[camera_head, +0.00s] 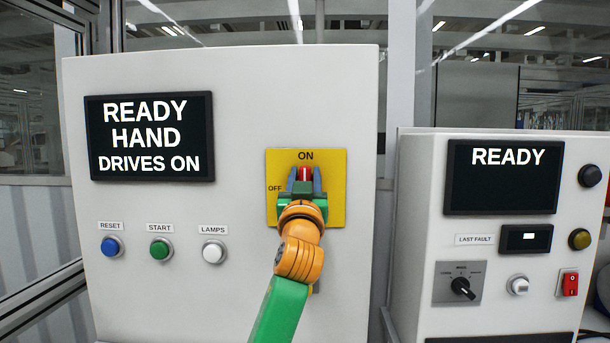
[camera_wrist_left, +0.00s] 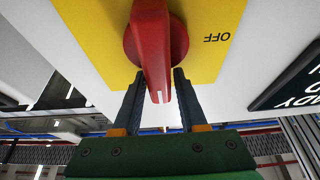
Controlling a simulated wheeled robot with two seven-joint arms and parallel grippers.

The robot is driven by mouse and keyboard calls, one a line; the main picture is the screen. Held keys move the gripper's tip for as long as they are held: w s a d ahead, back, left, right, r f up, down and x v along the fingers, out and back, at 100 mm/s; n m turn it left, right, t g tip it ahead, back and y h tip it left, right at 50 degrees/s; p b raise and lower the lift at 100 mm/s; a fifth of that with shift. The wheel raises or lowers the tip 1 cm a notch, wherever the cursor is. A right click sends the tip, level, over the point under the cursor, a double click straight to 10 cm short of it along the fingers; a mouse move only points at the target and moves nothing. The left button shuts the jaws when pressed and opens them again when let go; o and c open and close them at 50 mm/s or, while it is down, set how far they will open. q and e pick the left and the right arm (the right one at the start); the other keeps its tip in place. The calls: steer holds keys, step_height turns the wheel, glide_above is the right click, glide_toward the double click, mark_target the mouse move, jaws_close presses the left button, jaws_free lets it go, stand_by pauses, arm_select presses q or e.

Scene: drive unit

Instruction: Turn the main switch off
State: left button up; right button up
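The main switch is a red rotary handle (camera_head: 305,173) on a yellow plate (camera_head: 335,206) on the large grey cabinet. The plate reads ON at the top and OFF at the left. The handle's visible end points up to ON; my gripper hides the rest. In the left wrist view the red handle (camera_wrist_left: 151,45) stands out from its round base. My left gripper (camera_head: 305,180) faces the plate with its fingers on either side of the handle. It also shows in the left wrist view (camera_wrist_left: 160,85), open, with narrow gaps beside the handle. My right gripper is not in view.
The cabinet's display (camera_head: 150,137) reads READY, HAND, DRIVES ON. Blue reset (camera_head: 111,247), green start (camera_head: 160,249) and white lamps (camera_head: 213,251) buttons sit at lower left. A second cabinet at right carries a READY display (camera_head: 503,178), a black selector (camera_head: 462,287) and a red rocker switch (camera_head: 570,284).

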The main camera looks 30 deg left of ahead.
arm_select(q)
jaws_close()
